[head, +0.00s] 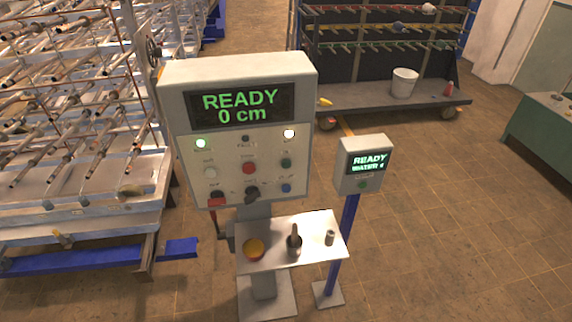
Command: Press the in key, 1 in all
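A light grey control panel (243,135) stands upright on a post at the centre. Its display (240,105) reads "READY 0 cm" in green. Below three small lamps are a white button (210,172), a red button (249,168) and a dark green button (286,163). A lower row has a red control (216,202), a black knob (252,195) and a blue button (286,188). The labels are too small to read surely, so I cannot tell which is the in key. Neither of my grippers shows in the head view.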

